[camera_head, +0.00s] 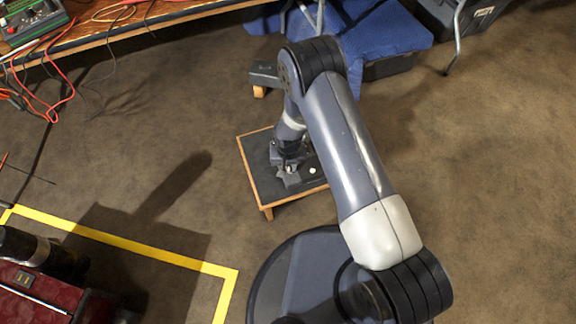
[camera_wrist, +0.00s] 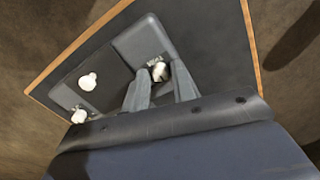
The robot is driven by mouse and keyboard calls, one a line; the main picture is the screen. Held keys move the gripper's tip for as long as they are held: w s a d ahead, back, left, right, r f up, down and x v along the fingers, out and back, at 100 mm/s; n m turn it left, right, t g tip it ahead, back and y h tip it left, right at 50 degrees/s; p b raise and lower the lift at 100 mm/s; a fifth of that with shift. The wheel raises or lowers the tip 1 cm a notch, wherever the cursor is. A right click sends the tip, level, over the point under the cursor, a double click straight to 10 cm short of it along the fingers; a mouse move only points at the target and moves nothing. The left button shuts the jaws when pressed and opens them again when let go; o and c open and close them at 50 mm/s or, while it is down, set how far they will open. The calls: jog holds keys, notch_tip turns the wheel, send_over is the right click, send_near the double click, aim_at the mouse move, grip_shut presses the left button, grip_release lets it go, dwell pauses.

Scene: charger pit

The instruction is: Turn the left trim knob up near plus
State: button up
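A small low table (camera_head: 256,184) with a dark top and wooden edge stands on the floor. In the wrist view its dark top (camera_wrist: 205,40) carries a grey sloped panel (camera_wrist: 130,45) with a pale metallic knob (camera_wrist: 159,69). A second pale knob (camera_wrist: 79,115) sits at lower left, partly hidden by my gripper's body. My gripper (camera_wrist: 162,75) is open, pointing at the panel, with one finger on each side of the first knob. Contact cannot be told. In the head view my gripper (camera_head: 288,168) is low over the table. No plus mark is readable.
A round white button (camera_wrist: 88,81) lies between the two knobs. A bench with red cables (camera_head: 70,75) is at upper left, and a blue cloth (camera_head: 385,30) at the top. Yellow tape (camera_head: 150,250) marks the floor, which is open at right.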

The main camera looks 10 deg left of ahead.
jog(key=shift+c, duration=0.5)
grip_shut()
